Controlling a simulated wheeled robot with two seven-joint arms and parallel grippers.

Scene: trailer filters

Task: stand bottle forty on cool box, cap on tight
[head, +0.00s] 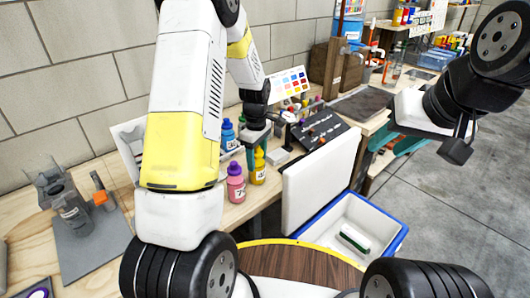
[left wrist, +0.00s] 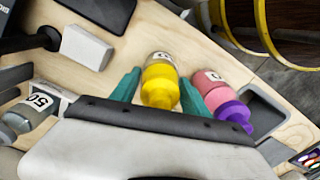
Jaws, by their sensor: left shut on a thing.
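A yellow bottle (head: 258,168) stands on the bench; its label shows a 4, the rest unreadable. It also shows in the left wrist view (left wrist: 160,75), its yellow top toward my gripper. My left gripper (head: 257,138) is above it, its green fingers shut on its upper part. I cannot tell how tight the cap is. The cool box (head: 392,240) is a white box with blue rim on the floor side, open, a green-and-white item inside. Its white lid (head: 318,178) stands upright.
A pink bottle with purple cap (head: 236,183) stands close beside the yellow one. Blue bottles (head: 228,135) are behind. A white block (left wrist: 87,47) and a grey bottle labelled 50 (left wrist: 30,112) lie in the left wrist view. The floor (head: 450,215) at right is clear.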

